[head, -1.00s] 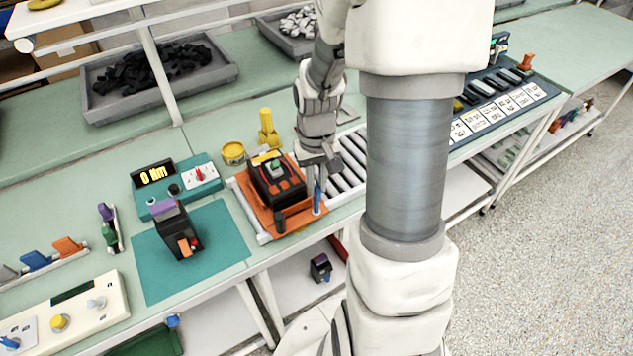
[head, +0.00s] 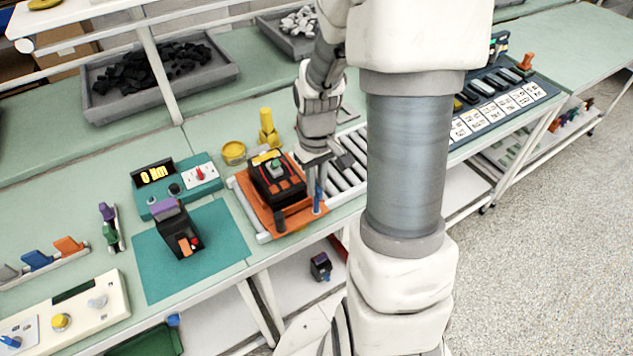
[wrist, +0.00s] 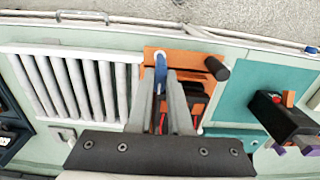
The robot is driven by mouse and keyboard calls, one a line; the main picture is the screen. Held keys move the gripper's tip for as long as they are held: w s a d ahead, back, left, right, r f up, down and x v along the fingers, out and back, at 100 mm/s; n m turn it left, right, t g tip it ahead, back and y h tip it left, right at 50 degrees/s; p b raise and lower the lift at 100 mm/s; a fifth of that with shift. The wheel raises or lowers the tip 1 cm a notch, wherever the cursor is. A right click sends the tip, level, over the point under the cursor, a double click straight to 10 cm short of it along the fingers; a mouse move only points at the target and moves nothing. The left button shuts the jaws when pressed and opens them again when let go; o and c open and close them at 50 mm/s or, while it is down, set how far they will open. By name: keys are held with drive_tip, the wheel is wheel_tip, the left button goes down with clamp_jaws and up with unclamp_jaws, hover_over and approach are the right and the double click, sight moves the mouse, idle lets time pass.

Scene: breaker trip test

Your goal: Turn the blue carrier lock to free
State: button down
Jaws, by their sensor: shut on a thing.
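The blue carrier lock (head: 317,202) stands upright at the front right corner of the orange carrier (head: 297,218). It also shows in the wrist view (wrist: 160,66). My gripper (head: 318,180) is over the lock from above, its fingers shut on the lock's blue upper part. In the wrist view my gripper (wrist: 162,80) has a finger on either side of the blue piece. The fingers hide part of the lock, and I cannot read its marking. A black breaker (head: 272,180) with a green top piece and orange-red stripes sits on the carrier.
A black post (head: 280,222) stands at the carrier's front left corner. White rollers (head: 345,165) lie to the right. A yellow cup (head: 233,152) and yellow post stand behind. A second black device (head: 178,232) stands on the teal mat (head: 225,245) to the left.

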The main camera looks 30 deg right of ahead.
drive_tip(key=c, duration=0.8)
unclamp_jaws()
drive_tip(key=shift+c, duration=0.2)
wheel_tip(320, 180, up, 18)
drive_tip(key=p, duration=0.1)
drive_tip(key=shift+f, duration=0.25)
drive_tip(key=s+a+r+t, duration=0.5)
drive_tip(key=s+a, duration=0.5)
drive_tip(key=s, duration=0.1)
drive_tip(key=shift+s+a+m+t, duration=0.3)
drive_tip(key=shift+a, duration=0.1)
